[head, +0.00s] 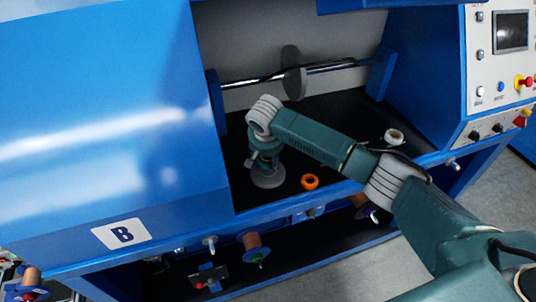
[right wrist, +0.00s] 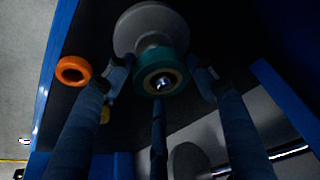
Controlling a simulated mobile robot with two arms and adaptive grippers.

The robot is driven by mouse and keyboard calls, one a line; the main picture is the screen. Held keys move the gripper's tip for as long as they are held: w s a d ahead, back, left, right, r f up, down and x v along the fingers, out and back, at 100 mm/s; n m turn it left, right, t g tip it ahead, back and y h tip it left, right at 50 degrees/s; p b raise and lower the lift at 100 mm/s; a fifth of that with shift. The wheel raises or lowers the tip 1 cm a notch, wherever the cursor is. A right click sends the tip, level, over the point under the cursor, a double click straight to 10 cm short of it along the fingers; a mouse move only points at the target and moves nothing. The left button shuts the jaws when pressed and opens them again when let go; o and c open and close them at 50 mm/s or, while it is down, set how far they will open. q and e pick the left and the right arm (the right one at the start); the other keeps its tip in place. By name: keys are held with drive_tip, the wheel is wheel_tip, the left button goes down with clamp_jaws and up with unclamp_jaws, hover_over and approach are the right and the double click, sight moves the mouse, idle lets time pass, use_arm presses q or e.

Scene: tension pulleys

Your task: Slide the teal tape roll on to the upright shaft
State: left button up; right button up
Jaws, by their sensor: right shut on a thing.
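The teal tape roll (right wrist: 146,62) shows in the right wrist view between the fingers of my right gripper (right wrist: 160,82), which is shut on it. The bright tip of the upright shaft (right wrist: 163,83) shows inside the roll's hole. The shaft's round grey base (right wrist: 148,22) lies behind the roll; how far the roll sits down the shaft cannot be told. In the head view my right gripper (head: 265,158) points down over the grey base (head: 268,179), and its fingers and wrist mostly hide the roll and shaft. My left gripper is not in view.
An orange ring (head: 310,182) lies right of the base on the dark deck, and a white roll (head: 394,136) lies farther right. A chrome bar (head: 330,68) with a grey disc (head: 292,76) crosses behind. Blue machine walls (head: 110,115) enclose the deck.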

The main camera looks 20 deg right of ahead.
sight(268, 171)
drive_tip(key=shift+f, duration=1)
drive_tip(key=shift+p, duration=0.3)
drive_tip(key=shift+f, duration=0.25)
idle(0.4)
drive_tip(key=shift+w+f+b, duration=0.1)
drive_tip(key=shift+f+b, duration=0.4)
drive_tip(key=shift+f, duration=0.2)
drive_tip(key=shift+f, duration=0.15)
drive_tip(key=o, duration=1.3)
drive_tip(key=shift+c, duration=0.2)
